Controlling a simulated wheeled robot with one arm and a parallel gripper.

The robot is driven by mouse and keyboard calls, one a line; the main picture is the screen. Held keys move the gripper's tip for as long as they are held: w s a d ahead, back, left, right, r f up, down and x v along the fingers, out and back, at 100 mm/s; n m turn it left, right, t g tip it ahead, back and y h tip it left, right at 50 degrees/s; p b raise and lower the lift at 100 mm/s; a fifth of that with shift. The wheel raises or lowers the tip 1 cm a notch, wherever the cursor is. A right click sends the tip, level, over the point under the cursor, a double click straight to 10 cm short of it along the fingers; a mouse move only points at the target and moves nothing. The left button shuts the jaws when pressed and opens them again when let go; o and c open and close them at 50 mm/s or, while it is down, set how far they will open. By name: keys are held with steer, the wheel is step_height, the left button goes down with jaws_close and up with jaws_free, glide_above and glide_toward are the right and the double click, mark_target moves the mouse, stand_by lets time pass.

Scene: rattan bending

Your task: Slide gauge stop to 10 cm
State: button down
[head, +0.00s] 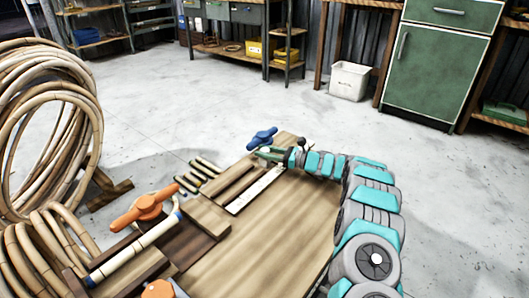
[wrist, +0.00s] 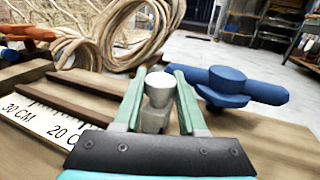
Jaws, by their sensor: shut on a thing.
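The gauge stop is a small grey post with a pale round top (wrist: 158,88), standing upright between my fingers in the wrist view. My gripper (wrist: 160,92) has its two green fingers on either side of it, shut on it. In the head view my gripper (head: 268,154) is at the far end of the wooden board, and the stop cannot be made out clearly there. The white scale (wrist: 48,122) shows "30 CM" and "20" left of my gripper; the marks beside the stop are hidden by my gripper. The scale also shows in the head view (head: 255,192).
A blue handle (wrist: 240,88) stands close to the right of my fingers. Wooden strips (wrist: 75,95) run along the scale. An orange handle (head: 145,210) and rattan coils (head: 45,130) are at left. The board's right part (head: 290,220) is clear.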

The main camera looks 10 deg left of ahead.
steer(key=shift+c, duration=2.4)
jaws_free()
steer(key=shift+v, duration=3.9)
steer(key=s+a+r+n+g+h, duration=0.2)
steer(key=s+r+n, duration=0.25)
steer(key=s, duration=0.45)
steer(key=s+a+r+n+g+h+p, duration=0.1)
steer(key=s+r+n+g+h, duration=0.3)
steer(key=s, duration=0.6)
steer(key=s+a+r+n+g, duration=0.1)
steer(key=s+a+r+n, duration=0.15)
steer(key=s+r, duration=0.45)
steer(key=s+d+f+n+h, duration=0.2)
steer(key=s+d+n+h, duration=0.2)
steer(key=s+d, duration=0.8)
steer(key=s+d+f+n+t+h+p, duration=0.1)
steer(key=s+d+n+h, duration=0.4)
steer(key=s+d, duration=0.7)
steer(key=s+f+h, duration=0.1)
steer(key=s+h, duration=0.1)
steer(key=s, duration=0.6)
steer(key=shift+d+n+h, duration=0.2)
steer(key=shift+n+h, duration=0.1)
